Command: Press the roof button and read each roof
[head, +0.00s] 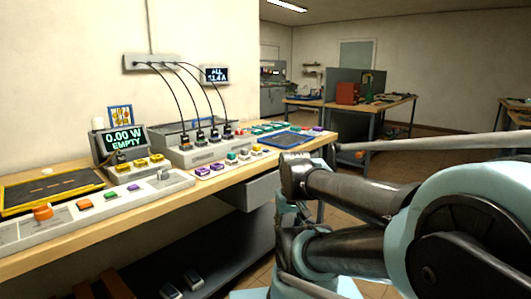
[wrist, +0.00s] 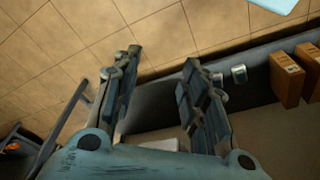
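A long grey control strip (head: 100,213) lies along the bench's front edge at left, with a large orange knob (head: 41,211), an orange-red button (head: 83,204), a green button (head: 110,195) and a purple button (head: 134,187). I cannot tell which is the roof button, nor pick out the roofs. A display (head: 125,139) behind reads "0.00 W EMPTY". A smaller wall display (head: 216,74) seems to read "ALL" over a blurred figure. In the wrist view my gripper (wrist: 162,60) is open and empty, pointing at the floor, away from the controls.
The wooden bench (head: 60,250) also holds a grey box (head: 190,152) with several black cables, small coloured blocks, a yellow-edged tray (head: 45,190) and a blue tray (head: 285,140). A dark lower shelf (head: 200,250) is under it.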

